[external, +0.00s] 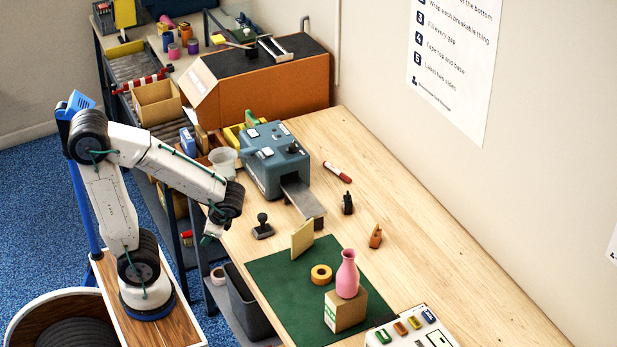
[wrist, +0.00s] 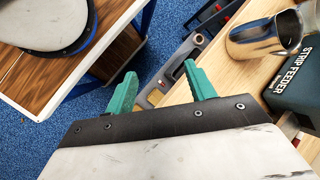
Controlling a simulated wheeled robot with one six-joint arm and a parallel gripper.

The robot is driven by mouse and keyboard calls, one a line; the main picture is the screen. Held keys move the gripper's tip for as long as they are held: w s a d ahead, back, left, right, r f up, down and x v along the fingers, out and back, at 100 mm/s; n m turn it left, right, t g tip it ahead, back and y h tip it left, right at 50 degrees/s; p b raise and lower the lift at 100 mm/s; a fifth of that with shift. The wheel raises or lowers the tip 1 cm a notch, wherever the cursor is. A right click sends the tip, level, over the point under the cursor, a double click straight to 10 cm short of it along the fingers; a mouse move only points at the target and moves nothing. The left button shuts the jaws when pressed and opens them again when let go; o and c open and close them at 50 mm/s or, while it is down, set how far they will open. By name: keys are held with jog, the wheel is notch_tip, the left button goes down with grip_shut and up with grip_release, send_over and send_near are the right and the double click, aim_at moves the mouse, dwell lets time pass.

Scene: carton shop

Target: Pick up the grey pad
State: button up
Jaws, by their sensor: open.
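I cannot make out a separate grey pad for certain in either view. A flat grey plate (external: 302,197) slopes out of the front of the blue-grey strip feeder (external: 272,160) onto the wooden bench. My gripper (external: 207,238) hangs at the left edge of the bench, left of the black stamp (external: 262,227) and well apart from the plate. In the wrist view my gripper (wrist: 161,84) has its two teal fingers wide apart with nothing between them. The strip feeder (wrist: 300,100) shows at the right edge there.
A green mat (external: 270,272) carries a yellowish upright block (external: 302,239), a tape roll (external: 321,274) and a pink vase (external: 347,274) on a carton (external: 345,311). A metal cup (wrist: 262,40) stands near the feeder. The bench's right side (external: 430,230) is mostly clear.

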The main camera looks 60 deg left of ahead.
aim_at(263, 216)
jog(key=w+f+m+t+y, duration=0.1)
jog(key=w+m, duration=0.1)
jog(key=w+a+f+m+t+y, duration=0.1)
jog(key=w+m+y, duration=0.1)
jog(key=w+m, duration=0.1)
jog(key=w+a+f+m+t+y, duration=0.1)
jog(key=w+f+m+y, duration=0.1)
jog(key=m, duration=0.1)
jog(key=shift+w+f, duration=0.1)
jog(key=shift+w, duration=0.2)
jog(key=w+m+t, duration=0.2)
jog(key=w+m, duration=0.1)
jog(key=w+f+m+t+y, duration=0.1)
jog(key=w+m, duration=0.1)
jog(key=shift+d+f, duration=0.1)
jog(key=shift+d, duration=0.2)
jog(key=w+m+t, duration=0.2)
jog(key=w+r+m+t, duration=0.1)
jog(key=shift+w+d, duration=0.25)
jog(key=shift+d, duration=0.1)
jog(key=x, duration=0.7)
jog(key=shift+w+f, duration=0.35)
jog(key=shift+w, duration=0.1)
jog(key=shift+c, duration=0.3)
jog(key=c, duration=1)
